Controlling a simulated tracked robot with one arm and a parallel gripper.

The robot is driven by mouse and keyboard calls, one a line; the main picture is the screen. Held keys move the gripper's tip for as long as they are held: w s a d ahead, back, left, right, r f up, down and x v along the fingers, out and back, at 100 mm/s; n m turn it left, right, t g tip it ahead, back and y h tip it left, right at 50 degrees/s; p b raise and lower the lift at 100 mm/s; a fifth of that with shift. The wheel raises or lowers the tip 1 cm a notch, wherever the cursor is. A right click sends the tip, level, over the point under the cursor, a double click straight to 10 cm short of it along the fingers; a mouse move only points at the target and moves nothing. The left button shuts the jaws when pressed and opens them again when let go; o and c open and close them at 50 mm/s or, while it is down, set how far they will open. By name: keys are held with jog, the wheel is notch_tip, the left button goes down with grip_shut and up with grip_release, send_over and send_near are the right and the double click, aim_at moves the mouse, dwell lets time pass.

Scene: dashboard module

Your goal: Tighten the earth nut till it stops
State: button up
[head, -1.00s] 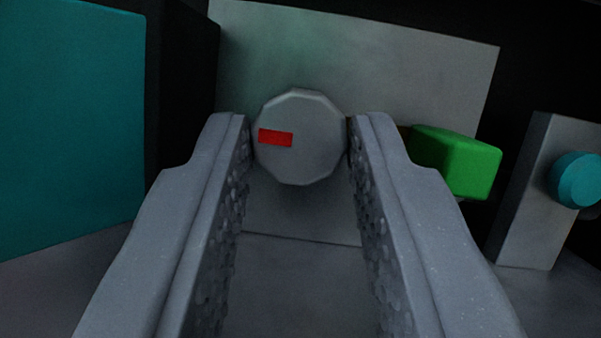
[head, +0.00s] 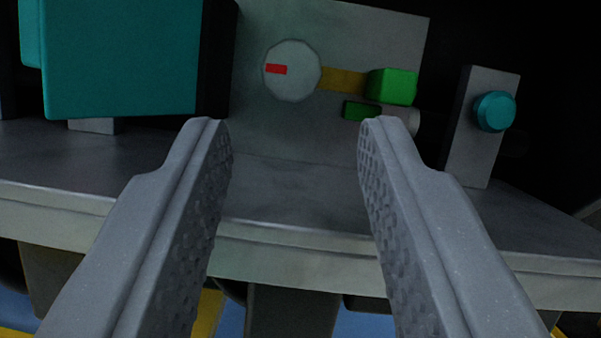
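The earth nut looks to be the grey many-sided knob (head: 298,80) with a red mark (head: 276,69) on its face. It sits on an upright grey plate (head: 345,35). The red mark lies left of the knob's centre, nearly level. My gripper (head: 290,125) is open and empty. Its two fingers are wide apart, below and in front of the knob, and do not touch it.
A yellow-brown strip (head: 343,79) runs from the knob to a green block (head: 392,87). A darker green piece (head: 361,111) is below. A large teal box (head: 120,60) stands left. A grey post (head: 482,140) with a teal button (head: 495,111) stands right. The grey shelf (head: 290,195) in front is clear.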

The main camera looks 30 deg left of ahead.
jog(key=v, duration=0.7)
jog(key=shift+s+d+f, duration=0.2)
jog(key=shift+d, duration=0.05)
